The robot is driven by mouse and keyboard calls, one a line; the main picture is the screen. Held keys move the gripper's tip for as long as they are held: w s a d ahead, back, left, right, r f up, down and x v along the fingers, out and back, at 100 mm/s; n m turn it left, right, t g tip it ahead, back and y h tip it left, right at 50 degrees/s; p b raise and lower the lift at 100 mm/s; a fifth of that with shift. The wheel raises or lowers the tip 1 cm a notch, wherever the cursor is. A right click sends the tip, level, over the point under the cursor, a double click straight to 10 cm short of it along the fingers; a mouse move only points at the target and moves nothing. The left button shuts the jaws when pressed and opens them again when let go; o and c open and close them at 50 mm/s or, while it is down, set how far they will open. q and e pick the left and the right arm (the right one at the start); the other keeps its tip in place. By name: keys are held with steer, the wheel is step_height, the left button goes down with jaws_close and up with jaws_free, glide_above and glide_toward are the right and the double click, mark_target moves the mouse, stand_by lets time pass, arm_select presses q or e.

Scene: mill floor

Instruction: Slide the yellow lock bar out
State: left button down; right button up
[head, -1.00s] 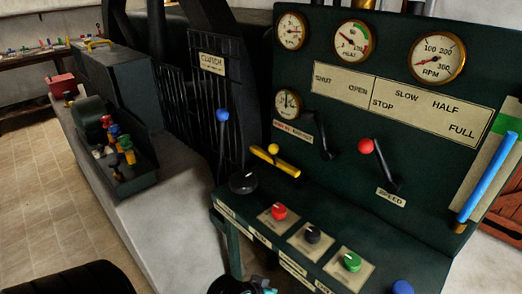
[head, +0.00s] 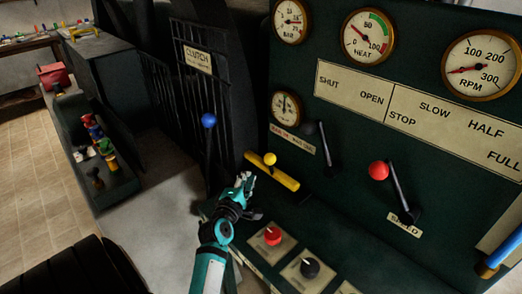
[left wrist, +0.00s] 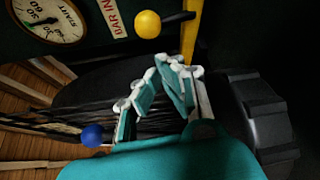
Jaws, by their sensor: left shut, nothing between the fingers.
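The yellow lock bar (head: 273,172) lies slantwise on the dark green panel, below the small gauge, with a yellow ball knob (head: 269,158) on it. In the left wrist view the yellow knob (left wrist: 147,23) is at the top, and part of the yellow bar (left wrist: 189,42) shows to its right. My left gripper (head: 247,180) is just below and left of the bar in the head view, shut and empty. It appears apart from the bar, though the exact gap is hard to tell. In the left wrist view its fingers (left wrist: 165,80) point up towards the knob. My right gripper is out of view.
A blue-knobbed clutch lever (head: 208,120) stands left of the gripper. A black lever (head: 328,150) and a red-knobbed speed lever (head: 379,170) are to the right. Red (head: 273,236) and black (head: 310,267) knobs sit on the sloping panel below.

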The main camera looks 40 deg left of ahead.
arm_select(q)
steer(key=shift+s+a+r, duration=0.1)
steer(key=shift+r, duration=0.15)
steer(key=shift+s, duration=0.1)
steer(key=shift+r, duration=0.1)
steer(key=x, duration=1)
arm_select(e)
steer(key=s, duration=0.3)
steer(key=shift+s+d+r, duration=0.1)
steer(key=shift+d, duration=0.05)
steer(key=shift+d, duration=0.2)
